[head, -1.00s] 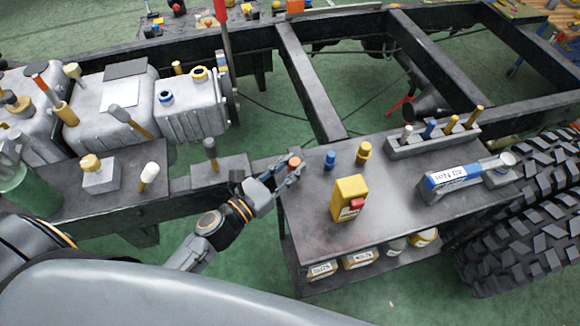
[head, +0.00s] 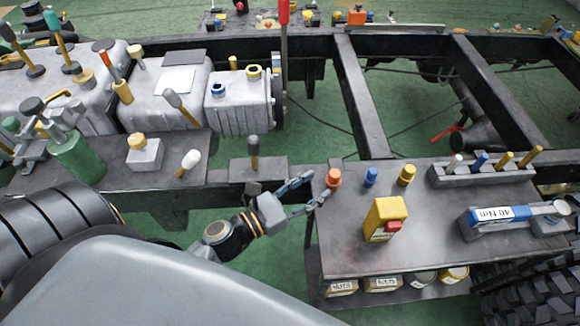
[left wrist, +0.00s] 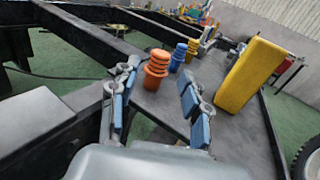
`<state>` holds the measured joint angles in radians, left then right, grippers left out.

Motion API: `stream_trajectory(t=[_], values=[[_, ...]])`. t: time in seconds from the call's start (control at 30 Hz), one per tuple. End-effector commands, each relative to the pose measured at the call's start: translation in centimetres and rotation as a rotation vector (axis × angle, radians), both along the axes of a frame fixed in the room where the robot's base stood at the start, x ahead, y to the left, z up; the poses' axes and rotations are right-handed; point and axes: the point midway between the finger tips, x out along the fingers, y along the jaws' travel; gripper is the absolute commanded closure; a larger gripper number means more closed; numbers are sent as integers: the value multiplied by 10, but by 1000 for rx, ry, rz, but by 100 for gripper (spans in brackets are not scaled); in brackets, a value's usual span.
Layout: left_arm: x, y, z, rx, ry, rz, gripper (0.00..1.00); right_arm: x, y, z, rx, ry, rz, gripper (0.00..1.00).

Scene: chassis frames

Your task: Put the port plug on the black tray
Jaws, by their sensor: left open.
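Three ribbed plugs stand upright in a row on the dark top of a cart (head: 345,235): an orange plug (head: 333,178), a blue plug (head: 370,177) and a yellow plug (head: 407,175). I cannot tell which dark surface is the black tray. My left gripper (head: 318,190) is open and empty at the cart's left edge, just left of the orange plug. In the left wrist view the orange plug (left wrist: 156,70) stands just beyond the open fingertips of my left gripper (left wrist: 158,92), apart from them. The blue plug (left wrist: 178,57) is behind it. My right gripper is not in view.
A yellow box with a red button (head: 385,219) stands on the cart, with a blue torque tool (head: 510,218) to its right. A grey rack (head: 485,175) of pegs is behind. A mallet (head: 253,152) stands on a dark plate at left. Black frame beams run behind.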

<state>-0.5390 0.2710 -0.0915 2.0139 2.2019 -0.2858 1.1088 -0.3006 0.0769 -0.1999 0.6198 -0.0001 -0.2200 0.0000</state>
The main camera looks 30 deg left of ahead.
Motion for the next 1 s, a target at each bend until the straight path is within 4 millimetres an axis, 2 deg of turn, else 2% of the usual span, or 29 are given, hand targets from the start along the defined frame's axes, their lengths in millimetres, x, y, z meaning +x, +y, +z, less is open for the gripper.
stream_trajectory(t=[0.1,0.33,0.67,0.77,0.87,0.97,1.0], values=[[-24,11,-4,-1,4,2,53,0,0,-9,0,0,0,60],[-54,26,-2,-1,2,1,53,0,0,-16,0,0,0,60],[-63,31,1,0,-1,-1,53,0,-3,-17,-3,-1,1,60],[-63,31,-6,21,3,0,53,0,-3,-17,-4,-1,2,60],[-62,31,-40,141,29,-4,53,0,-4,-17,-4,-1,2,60],[-67,32,-109,393,76,-41,53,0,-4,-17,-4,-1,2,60],[-73,33,-144,523,98,-72,53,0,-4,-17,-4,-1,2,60]])
